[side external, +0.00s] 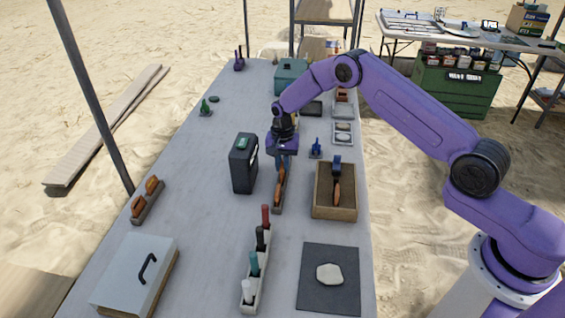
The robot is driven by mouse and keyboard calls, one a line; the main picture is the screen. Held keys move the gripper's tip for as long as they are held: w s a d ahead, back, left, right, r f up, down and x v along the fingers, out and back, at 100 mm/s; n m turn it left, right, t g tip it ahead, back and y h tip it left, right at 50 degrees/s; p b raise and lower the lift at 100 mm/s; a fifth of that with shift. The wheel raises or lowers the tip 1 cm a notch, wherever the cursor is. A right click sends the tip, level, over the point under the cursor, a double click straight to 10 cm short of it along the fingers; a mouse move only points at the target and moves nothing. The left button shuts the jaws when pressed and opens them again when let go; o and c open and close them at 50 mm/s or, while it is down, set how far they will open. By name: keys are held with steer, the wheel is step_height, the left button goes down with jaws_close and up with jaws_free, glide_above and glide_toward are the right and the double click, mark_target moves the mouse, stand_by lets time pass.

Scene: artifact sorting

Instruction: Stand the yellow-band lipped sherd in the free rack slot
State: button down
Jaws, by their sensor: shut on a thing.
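My gripper (284,163) points down over the middle of the table, with its fingers closed at the top of an upright orange-brown sherd (280,187). The sherd's lower end is at a narrow grey-brown rack (277,210). I cannot tell whether it rests in a slot or is just above it. No yellow band or lip can be made out at this size, and the fingers hide the sherd's top. Another small rack (143,214) at the table's left edge holds orange-brown pieces (153,184).
A black case (243,163) stands close left of my gripper. A marker holder (247,292), a dark mat (316,303) with a pale piece and a lidded box (135,272) are in front. The table's left-centre is clear.

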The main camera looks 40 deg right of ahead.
mark_target(282, 162)
steer(key=shift+f, duration=0.85)
steer(key=c, duration=1.1)
jaws_free()
steer(key=shift+o, duration=0.2)
steer(key=shift+r, duration=0.1)
step_height(282, 162, up, 17)
steer(key=shift+r, duration=0.15)
steer(key=shift+a, duration=0.1)
